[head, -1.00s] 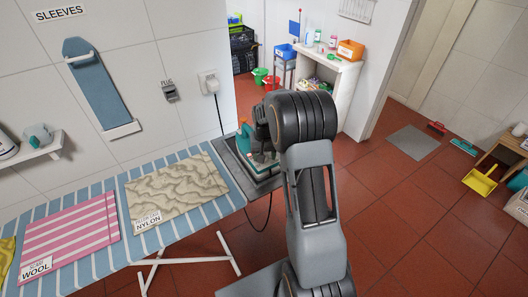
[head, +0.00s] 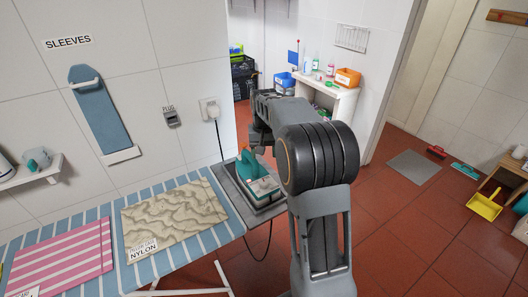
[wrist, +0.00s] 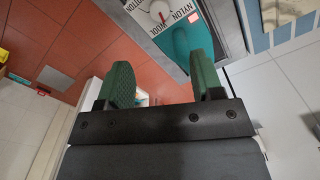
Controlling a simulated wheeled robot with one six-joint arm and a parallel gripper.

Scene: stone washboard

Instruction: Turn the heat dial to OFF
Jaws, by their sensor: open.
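The iron (head: 258,179), with a teal handle and a pale body, stands on a dark grey rest at the right end of the ironing board. In the wrist view, its round white heat dial (wrist: 158,13) shows at the top edge, partly cut off. The words COTTON, WOOL and NYLON are around it, and a red pointer mark appears to lie toward WOOL. No OFF label is readable. My gripper (wrist: 163,78) has green pads, is open and empty, and is apart from the dial. In the head view it is mostly hidden behind my arm, near the iron.
The striped ironing board (head: 205,238) bears a beige NYLON cloth (head: 172,215) and a pink striped WOOL cloth (head: 62,262). A cord runs from the wall plug (head: 211,108). A white shelf unit (head: 335,105) with bottles and bins stands behind.

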